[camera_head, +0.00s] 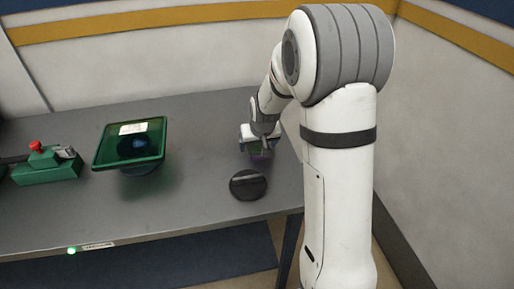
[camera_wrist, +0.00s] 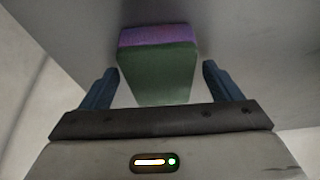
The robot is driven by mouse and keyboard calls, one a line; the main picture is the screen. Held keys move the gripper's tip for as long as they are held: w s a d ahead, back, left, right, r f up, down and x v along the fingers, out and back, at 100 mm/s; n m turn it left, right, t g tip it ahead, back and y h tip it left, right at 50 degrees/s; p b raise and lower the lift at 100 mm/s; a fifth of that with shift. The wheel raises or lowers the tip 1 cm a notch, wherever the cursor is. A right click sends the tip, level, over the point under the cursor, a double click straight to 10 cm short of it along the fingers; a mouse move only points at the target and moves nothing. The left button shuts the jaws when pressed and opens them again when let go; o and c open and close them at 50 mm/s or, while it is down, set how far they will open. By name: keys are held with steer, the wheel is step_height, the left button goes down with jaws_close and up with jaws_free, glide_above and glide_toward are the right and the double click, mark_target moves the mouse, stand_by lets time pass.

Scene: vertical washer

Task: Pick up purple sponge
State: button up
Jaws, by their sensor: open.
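The purple sponge (camera_wrist: 158,36) shows in the wrist view as a block with a purple strip along its far edge and a large green face (camera_wrist: 160,75). It lies on the grey table, between and slightly beyond my gripper's fingers. My gripper (camera_wrist: 160,78) is open, with one blue finger on each side of the sponge and a gap on both sides. In the head view my gripper (camera_head: 258,143) is low over the table's right part, and a little purple of the sponge (camera_head: 260,155) shows beneath it. The gripper hides most of the sponge there.
A round dark disc (camera_head: 248,184) lies on the table (camera_head: 200,210) just in front of my gripper. A green tray-like fixture (camera_head: 130,160) stands left of centre, and a green device with a red knob (camera_head: 47,163) stands at far left. The table's right edge is close.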

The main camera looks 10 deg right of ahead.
steer(key=shift+c, duration=0.6)
steer(key=c, duration=1)
steer(key=shift+r+p, duration=0.45)
steer(key=shift+r, duration=0.1)
step_height(320, 180, up, 9)
steer(key=shift+r+b, duration=0.2)
steer(key=shift+b, duration=0.25)
